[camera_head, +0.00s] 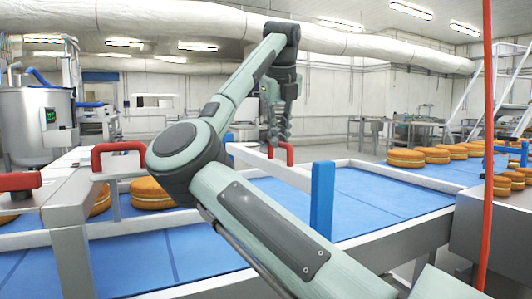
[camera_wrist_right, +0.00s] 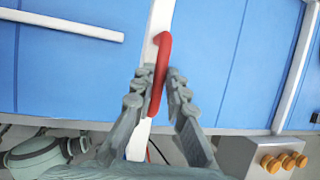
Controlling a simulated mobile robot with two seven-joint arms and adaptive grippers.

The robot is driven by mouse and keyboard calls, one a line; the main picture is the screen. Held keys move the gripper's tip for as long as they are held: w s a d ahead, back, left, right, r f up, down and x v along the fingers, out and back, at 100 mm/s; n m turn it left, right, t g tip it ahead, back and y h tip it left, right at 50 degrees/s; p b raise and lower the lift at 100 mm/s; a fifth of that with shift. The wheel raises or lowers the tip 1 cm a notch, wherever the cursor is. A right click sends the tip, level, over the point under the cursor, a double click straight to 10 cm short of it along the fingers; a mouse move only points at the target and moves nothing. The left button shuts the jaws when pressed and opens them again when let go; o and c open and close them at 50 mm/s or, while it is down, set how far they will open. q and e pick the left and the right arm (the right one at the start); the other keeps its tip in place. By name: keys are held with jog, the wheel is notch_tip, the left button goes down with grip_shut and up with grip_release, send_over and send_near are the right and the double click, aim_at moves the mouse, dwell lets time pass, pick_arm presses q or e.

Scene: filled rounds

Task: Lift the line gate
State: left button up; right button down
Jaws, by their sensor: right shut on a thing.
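The line gate is a white bar (camera_head: 300,178) across the blue conveyor, with a blue post (camera_head: 322,200) at its near end. A red handle (camera_head: 289,152) stands on the bar. My right gripper (camera_head: 277,138) reaches down to this handle from above. In the right wrist view, the red handle (camera_wrist_right: 161,62) lies between the two fingers of my right gripper (camera_wrist_right: 155,82), which is shut on it. The white bar (camera_wrist_right: 155,22) runs beneath. My arm hides part of the belt in the head view. My left gripper is not in view.
Another red handle (camera_head: 118,147) is on a white frame at left. Round orange filled cakes (camera_head: 150,193) stand on the belt behind my arm, and several more (camera_head: 405,158) at right. A red vertical cord (camera_head: 488,130) hangs at right. The belt right of the blue post is clear.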

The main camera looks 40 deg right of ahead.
jog(key=shift+w+r, duration=0.1)
jog(key=shift+r, duration=0.3)
jog(key=c, duration=1.5)
grip_release()
jog(key=shift+f, duration=0.15)
jog(key=shift+c, duration=0.2)
jog(key=v, duration=1.2)
